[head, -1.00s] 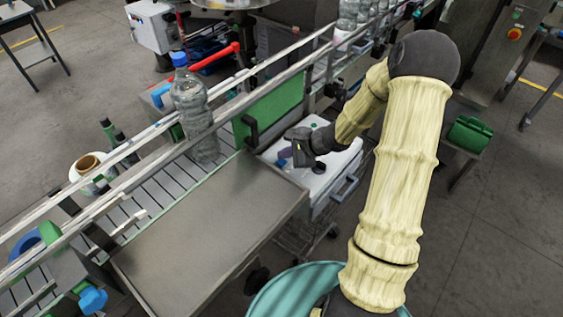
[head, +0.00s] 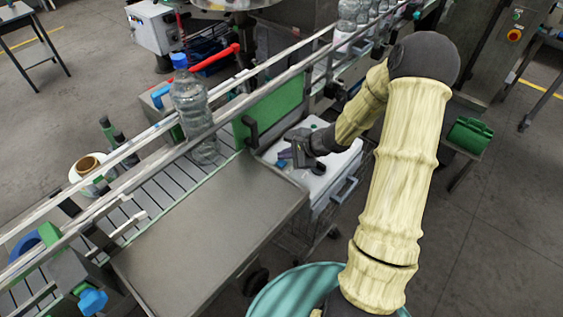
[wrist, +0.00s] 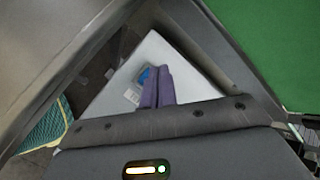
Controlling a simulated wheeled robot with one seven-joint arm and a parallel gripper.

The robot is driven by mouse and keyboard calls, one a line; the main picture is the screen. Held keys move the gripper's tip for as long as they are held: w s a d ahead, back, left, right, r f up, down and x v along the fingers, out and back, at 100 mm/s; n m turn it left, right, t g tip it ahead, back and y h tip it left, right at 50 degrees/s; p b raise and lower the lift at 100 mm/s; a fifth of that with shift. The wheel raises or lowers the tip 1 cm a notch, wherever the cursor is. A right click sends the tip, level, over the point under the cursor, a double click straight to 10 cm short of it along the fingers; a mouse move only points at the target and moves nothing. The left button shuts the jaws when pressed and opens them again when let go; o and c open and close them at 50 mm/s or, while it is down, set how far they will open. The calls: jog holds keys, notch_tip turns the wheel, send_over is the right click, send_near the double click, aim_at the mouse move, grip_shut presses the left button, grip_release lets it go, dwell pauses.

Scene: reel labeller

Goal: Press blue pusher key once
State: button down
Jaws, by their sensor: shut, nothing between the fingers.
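The blue pusher key (wrist: 145,76) shows in the wrist view on a white panel, just left of my fingertips. A small blue patch in the head view (head: 281,163) appears to be the same key. My gripper (wrist: 158,70) has its two purple fingers together with nothing between them. In the head view my gripper (head: 284,153) hangs over the white cabinet top, close to the key. The fingers cover part of the key's right side in the wrist view. I cannot tell whether they touch it.
The white cabinet (head: 318,181) stands beside the conveyor. A green panel (head: 270,107) and black handle (head: 250,131) stand close behind my gripper. A steel plate (head: 205,235) lies front left. A clear bottle (head: 192,105) stands on the conveyor.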

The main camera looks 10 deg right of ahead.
aim_at(285, 164)
jog(key=shift+f+b, duration=0.9)
jog(key=shift+b, duration=0.5)
dwell(1.4)
jog(key=shift+r, duration=0.1)
dwell(0.4)
jog(key=shift+r+p, duration=0.5)
jog(key=shift+r, duration=0.3)
jog(key=shift+r+p, duration=1.75)
jog(key=shift+r, duration=0.8)
